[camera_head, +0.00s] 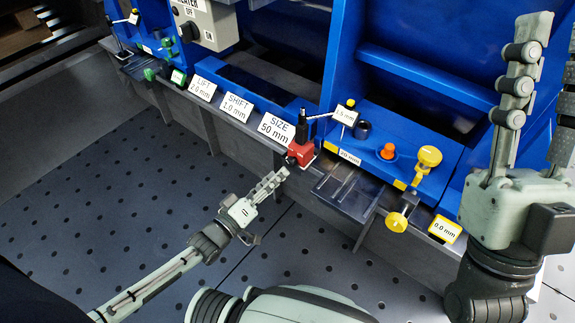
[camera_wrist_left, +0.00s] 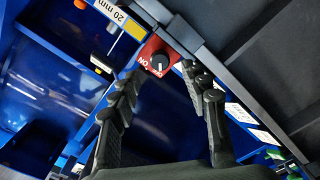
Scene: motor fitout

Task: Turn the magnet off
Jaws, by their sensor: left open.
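The magnet is a small red block (camera_head: 303,151) on the front ledge of the blue machine, below a black post. In the left wrist view, the red block (camera_wrist_left: 150,50) shows its black round knob (camera_wrist_left: 160,60), with white lettering including "ON" beside it. I cannot tell the knob's setting for sure. My left gripper (camera_head: 284,174) is open and empty, just short of the red block's knob side. In its wrist view, the fingers (camera_wrist_left: 160,80) stand apart with the knob ahead between their tips. My right gripper (camera_head: 545,60) is raised at the right edge, fingers apart and empty.
White labels such as the SIZE sign (camera_head: 276,127) stand along the ledge left of the magnet.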

